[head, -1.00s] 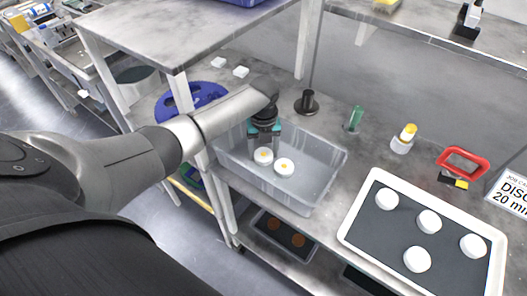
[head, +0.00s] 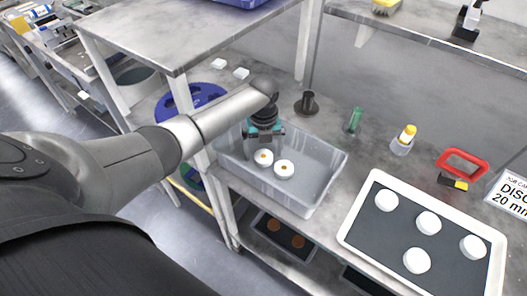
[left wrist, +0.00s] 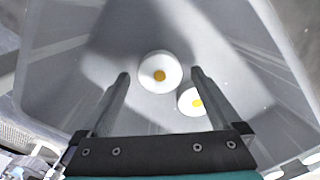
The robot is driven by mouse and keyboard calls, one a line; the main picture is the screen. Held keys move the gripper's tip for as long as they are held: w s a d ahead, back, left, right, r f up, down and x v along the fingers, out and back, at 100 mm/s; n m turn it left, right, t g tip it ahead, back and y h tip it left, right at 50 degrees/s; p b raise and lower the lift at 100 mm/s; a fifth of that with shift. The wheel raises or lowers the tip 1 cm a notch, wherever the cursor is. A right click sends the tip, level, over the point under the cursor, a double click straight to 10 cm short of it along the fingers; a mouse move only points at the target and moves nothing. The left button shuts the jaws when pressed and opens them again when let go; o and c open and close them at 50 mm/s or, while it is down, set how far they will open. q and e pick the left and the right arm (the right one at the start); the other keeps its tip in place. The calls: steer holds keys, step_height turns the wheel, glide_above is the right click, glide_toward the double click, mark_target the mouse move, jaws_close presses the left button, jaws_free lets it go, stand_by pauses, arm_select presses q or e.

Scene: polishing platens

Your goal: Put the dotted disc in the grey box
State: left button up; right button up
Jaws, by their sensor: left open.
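The grey box (head: 318,192) is a shallow, see-through tray on the bench. Two white discs with yellow-orange dots lie inside it: one dotted disc (head: 264,158) nearer my gripper and another dotted disc (head: 284,170) to its right. My left gripper (head: 264,150) is over the box, pointing down, with its fingers apart. In the left wrist view, one dotted disc (left wrist: 160,72) shows between the fingertips of my left gripper (left wrist: 158,75), and the other (left wrist: 192,101) is partly hidden behind the right finger. Whether the fingers touch a disc is unclear. My right gripper is out of view.
A white-rimmed tray (head: 352,232) with several plain white discs stands at the right. A shelf post stands left of the box.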

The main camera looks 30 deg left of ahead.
mark_target(264, 156)
arm_select(q)
step_height(264, 156, up, 12)
steer(key=p, duration=0.2)
steer(key=shift+f, duration=0.25)
